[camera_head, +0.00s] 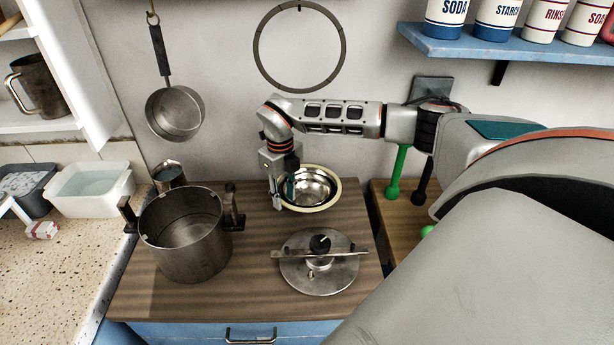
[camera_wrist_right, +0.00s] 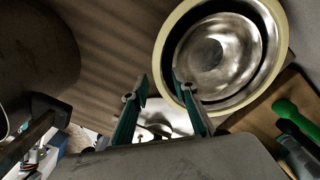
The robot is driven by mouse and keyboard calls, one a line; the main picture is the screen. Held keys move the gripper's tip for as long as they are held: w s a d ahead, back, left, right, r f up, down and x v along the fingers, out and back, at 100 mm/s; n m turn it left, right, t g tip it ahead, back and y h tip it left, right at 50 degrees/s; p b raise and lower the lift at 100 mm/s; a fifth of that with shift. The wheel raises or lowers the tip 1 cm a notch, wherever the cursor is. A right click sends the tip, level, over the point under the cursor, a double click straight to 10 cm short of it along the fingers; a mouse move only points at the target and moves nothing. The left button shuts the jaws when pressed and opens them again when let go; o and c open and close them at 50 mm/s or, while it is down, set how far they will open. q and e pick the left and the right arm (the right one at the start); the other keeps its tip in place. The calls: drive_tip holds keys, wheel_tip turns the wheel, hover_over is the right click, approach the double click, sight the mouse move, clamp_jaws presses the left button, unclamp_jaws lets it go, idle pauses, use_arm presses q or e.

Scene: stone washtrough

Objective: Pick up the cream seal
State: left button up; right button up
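The cream seal is a pale ring (camera_head: 338,193) around a shiny metal bowl (camera_head: 312,187) at the back right of the wooden worktop. In the right wrist view the seal (camera_wrist_right: 158,60) curves around the bowl (camera_wrist_right: 215,58) at upper right. I cannot tell whether the seal rests on the bowl's rim or lies around it. My right gripper (camera_head: 281,192) points down at the seal's left side. One finger overlaps the seal's edge in the picture; contact is unclear. My left gripper is out of view.
A large pot (camera_head: 187,240) stands left of the seal, with a small metal mug (camera_head: 168,174) behind it. A metal lid (camera_head: 319,272) with a crossbar lies in front. Green and black-handled tools (camera_head: 398,172) are at right. A pan (camera_head: 175,113) hangs on the wall.

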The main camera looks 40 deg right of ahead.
drive_tip(key=shift+f, duration=0.25)
idle(0.5)
clamp_jaws()
